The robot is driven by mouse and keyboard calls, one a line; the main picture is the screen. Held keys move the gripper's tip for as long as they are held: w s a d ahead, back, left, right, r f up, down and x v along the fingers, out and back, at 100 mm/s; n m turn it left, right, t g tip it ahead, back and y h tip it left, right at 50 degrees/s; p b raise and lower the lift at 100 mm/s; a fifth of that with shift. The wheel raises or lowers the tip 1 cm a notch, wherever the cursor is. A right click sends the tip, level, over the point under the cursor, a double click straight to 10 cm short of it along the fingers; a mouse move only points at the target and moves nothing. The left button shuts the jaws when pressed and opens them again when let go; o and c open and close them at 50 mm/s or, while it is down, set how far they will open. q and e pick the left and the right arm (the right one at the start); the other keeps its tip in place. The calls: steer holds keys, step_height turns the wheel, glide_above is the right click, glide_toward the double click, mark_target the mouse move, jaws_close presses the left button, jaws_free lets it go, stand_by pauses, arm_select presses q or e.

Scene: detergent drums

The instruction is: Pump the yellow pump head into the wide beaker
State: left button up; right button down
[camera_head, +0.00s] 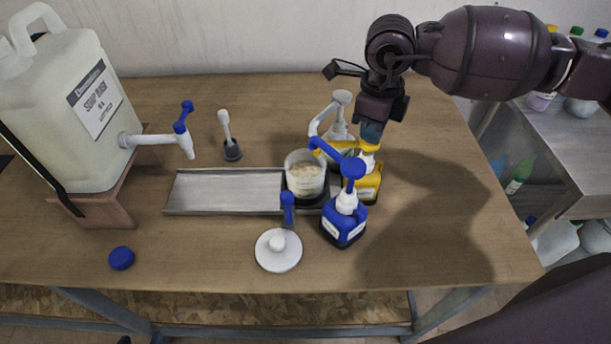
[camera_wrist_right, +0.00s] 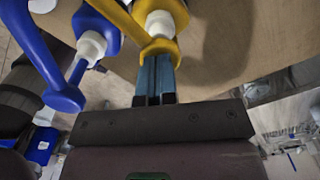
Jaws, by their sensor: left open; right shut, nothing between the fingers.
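The yellow pump bottle (camera_head: 367,187) stands on the table right of the wide beaker (camera_head: 305,187). Its yellow pump head (camera_wrist_right: 160,48) shows in the right wrist view, on a white collar. My right gripper (camera_head: 371,132) points down over this pump head, fingers shut and empty. In the wrist view its blue fingertips (camera_wrist_right: 155,76) meet or nearly meet the head's top; contact is unclear. The clear beaker holds pale beige contents and stands on a dark base at the metal tray's right end. The yellow spout is partly hidden by the blue one. My left gripper is out of view.
A blue pump bottle (camera_head: 344,224) stands close in front, its spout reaching toward the beaker. A white pump bottle (camera_head: 341,118) stands behind. The metal tray (camera_head: 225,192), white lid (camera_head: 278,251), blue cap (camera_head: 121,258) and large canister (camera_head: 70,115) lie leftward. The table's right side is clear.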

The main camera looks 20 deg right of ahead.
steer(key=shift+r+p, duration=0.7)
steer(key=shift+r, duration=0.95)
arm_select(q)
steer(key=shift+w+r+p, duration=0.15)
steer(key=shift+r+p, duration=0.15)
steer(key=shift+r, duration=0.65)
steer(key=shift+w+r+p, duration=0.15)
steer(key=shift+r+p, duration=0.15)
steer(key=shift+r, duration=0.6)
arm_select(e)
steer(key=shift+r, duration=1.3)
arm_select(q)
steer(key=shift+w, duration=0.1)
arm_select(e)
steer(key=shift+f, duration=0.1)
steer(key=shift+f+b, duration=0.45)
steer(key=shift+f, duration=0.15)
steer(key=shift+f+b, duration=0.65)
steer(key=shift+f, duration=0.35)
steer(key=shift+f+b, duration=0.85)
steer(key=shift+f, duration=0.8)
arm_select(q)
steer(key=f, duration=0.2)
steer(key=s+f, duration=0.1)
steer(key=f, duration=0.2)
arm_select(e)
steer(key=shift+r, duration=0.25)
